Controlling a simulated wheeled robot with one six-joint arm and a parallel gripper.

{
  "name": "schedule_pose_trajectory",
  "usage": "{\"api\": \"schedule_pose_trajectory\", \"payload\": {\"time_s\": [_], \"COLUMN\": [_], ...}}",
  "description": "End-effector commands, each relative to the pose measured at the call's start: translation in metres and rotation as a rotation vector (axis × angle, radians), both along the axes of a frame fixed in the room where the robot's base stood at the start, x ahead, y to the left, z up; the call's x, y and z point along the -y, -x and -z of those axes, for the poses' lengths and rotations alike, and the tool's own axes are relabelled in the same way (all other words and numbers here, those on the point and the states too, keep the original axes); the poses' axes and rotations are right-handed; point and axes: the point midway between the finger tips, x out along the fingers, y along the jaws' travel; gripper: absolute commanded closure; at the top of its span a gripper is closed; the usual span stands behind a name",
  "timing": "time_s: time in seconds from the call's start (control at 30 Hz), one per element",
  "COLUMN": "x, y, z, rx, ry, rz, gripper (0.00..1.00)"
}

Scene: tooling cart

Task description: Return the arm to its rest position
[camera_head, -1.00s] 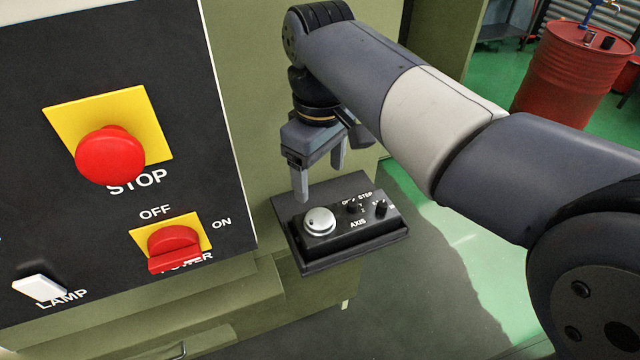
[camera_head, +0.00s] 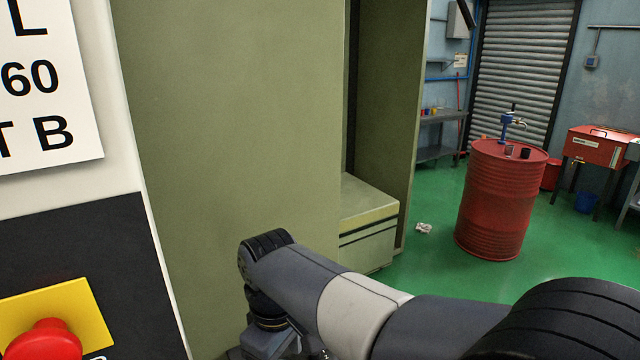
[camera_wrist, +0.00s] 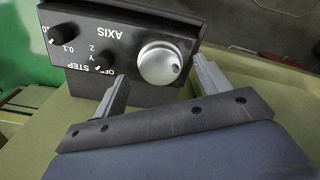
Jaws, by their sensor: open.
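My gripper (camera_wrist: 162,78) shows in the wrist view with its two fingers apart and nothing held between them. A black control box (camera_wrist: 82,62) marked AXIS and STEP lies just beyond the fingertips, upside down in this view. Its round silver knob (camera_wrist: 164,63) is close to the right fingertip; I cannot tell whether they touch. In the head view my arm (camera_head: 345,300) reaches across the bottom, bent downward at its far end. The fingers and the control box are below that frame.
A green machine cabinet (camera_head: 230,130) stands behind my arm. A panel with a red stop button (camera_head: 45,340) is at lower left. A red drum (camera_head: 497,205) stands on open green floor (camera_head: 430,275) to the right, near a red bench unit (camera_head: 600,145).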

Motion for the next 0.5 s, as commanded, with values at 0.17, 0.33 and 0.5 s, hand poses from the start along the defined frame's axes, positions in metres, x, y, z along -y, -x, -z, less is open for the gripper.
{"api": "schedule_pose_trajectory", "payload": {"time_s": [0.17,0.33,0.5], "x": [0.0,0.0,0.0], "y": [0.0,0.0,0.0], "z": [0.017,0.019,0.019], "rx": [-0.001,0.0,0.0], "ry": [0.0,-0.001,-0.001], "rz": [0.0,0.011,0.012], "gripper": [0.28,0.28,0.28]}}
